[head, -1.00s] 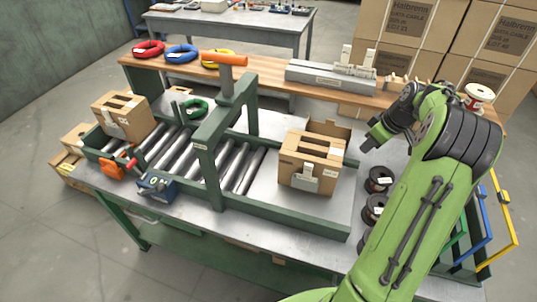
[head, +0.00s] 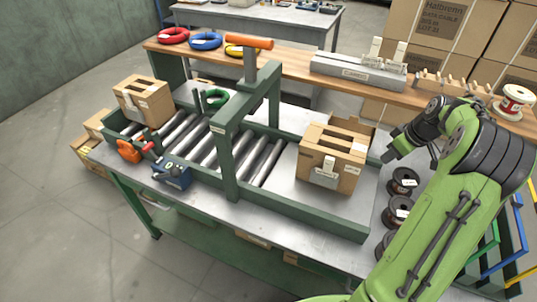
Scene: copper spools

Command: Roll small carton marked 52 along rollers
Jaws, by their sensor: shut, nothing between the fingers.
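One carton (head: 145,103) sits at the left end of the rollers (head: 205,142). The other carton (head: 328,164) stands at the right on the flat metal plate past the rollers, with a raised flap behind it and a pale tag on its front. A green press frame (head: 227,150) with an orange handle (head: 249,43) spans the rollers between them. My gripper (head: 388,157) is shut and empty, just right of the right carton and apart from it.
Dark spools (head: 403,181) stand by my arm on the bench. An orange clamp (head: 129,151) and a blue box (head: 172,174) sit at the front left edge. Coloured coils (head: 205,41), a grey block (head: 355,75) and a copper spool (head: 514,99) stand on the wooden shelf behind.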

